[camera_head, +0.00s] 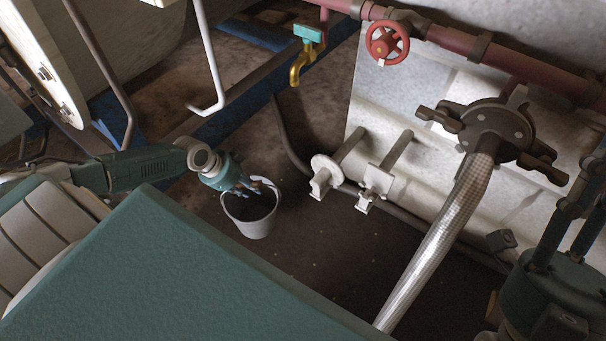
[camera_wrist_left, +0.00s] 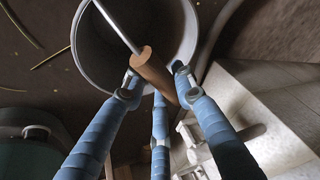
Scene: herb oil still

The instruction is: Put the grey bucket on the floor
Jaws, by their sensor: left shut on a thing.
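The grey bucket (camera_head: 252,226) is in the middle left of the head view, with its open mouth facing up and a dark inside. My left gripper (camera_head: 248,187) is at its top edge, shut on the bucket's handle. In the left wrist view the blue fingers (camera_wrist_left: 160,90) close around the brown grip (camera_wrist_left: 152,74) of the handle, and the bucket's rim (camera_wrist_left: 84,62) lies beyond them. The floor (camera_head: 310,235) is dark brown around the bucket. I cannot tell whether the bucket's base touches it. My right gripper (camera_head: 578,205) is at the right edge, partly cut off.
A yellow tap (camera_head: 302,65) with a blue handle hangs above and behind the bucket. Pale pipe brackets (camera_head: 345,178) stick out to its right. A silver hose (camera_head: 440,235) runs down from a dark clamp. A blue beam (camera_head: 235,100) lies behind. Floor right of the bucket is clear.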

